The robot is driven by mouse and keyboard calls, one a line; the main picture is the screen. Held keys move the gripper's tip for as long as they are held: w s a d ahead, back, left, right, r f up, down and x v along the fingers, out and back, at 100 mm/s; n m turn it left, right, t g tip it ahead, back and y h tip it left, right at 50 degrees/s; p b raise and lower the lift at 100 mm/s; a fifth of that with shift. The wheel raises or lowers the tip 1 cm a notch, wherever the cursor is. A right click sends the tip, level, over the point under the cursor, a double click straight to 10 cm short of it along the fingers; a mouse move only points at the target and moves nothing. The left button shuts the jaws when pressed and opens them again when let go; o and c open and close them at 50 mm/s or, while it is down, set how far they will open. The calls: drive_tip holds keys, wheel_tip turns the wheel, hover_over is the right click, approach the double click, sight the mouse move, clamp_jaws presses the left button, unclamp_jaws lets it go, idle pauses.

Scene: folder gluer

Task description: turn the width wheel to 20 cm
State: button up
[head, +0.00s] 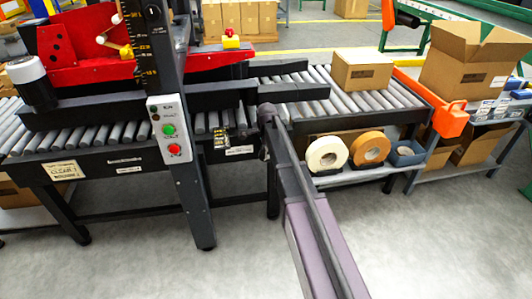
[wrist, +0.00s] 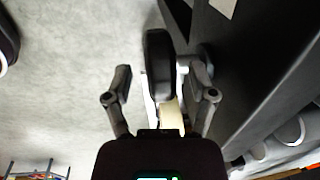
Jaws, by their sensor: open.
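My gripper (wrist: 160,93) is open in the wrist view, with its two fingers apart. Between them and slightly beyond shows a dark, rounded, elongated part (wrist: 158,62), possibly the width wheel seen edge-on, with a pale piece beside it. I cannot tell whether the fingers touch it. In the head view, my arm reaches to the front of the folder gluer (head: 125,160), and its dark end hides what is in front of it. A small dark device with yellow marks (head: 222,138) sits just left of it; its reading is too small to make out.
A control panel with green and red buttons (head: 169,130) is on a dark post left of my arm. A box (head: 361,72) lies on the roller conveyor at right. Tape rolls (head: 327,155) sit on the shelf below. The floor in front is clear.

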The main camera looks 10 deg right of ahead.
clamp_jaws()
drive_tip(key=shift+s+a+h, duration=0.1)
drive_tip(key=shift+h, duration=0.4)
idle(0.3)
unclamp_jaws()
drive_tip(key=shift+f, duration=0.1)
drive_tip(key=shift+y, duration=0.4)
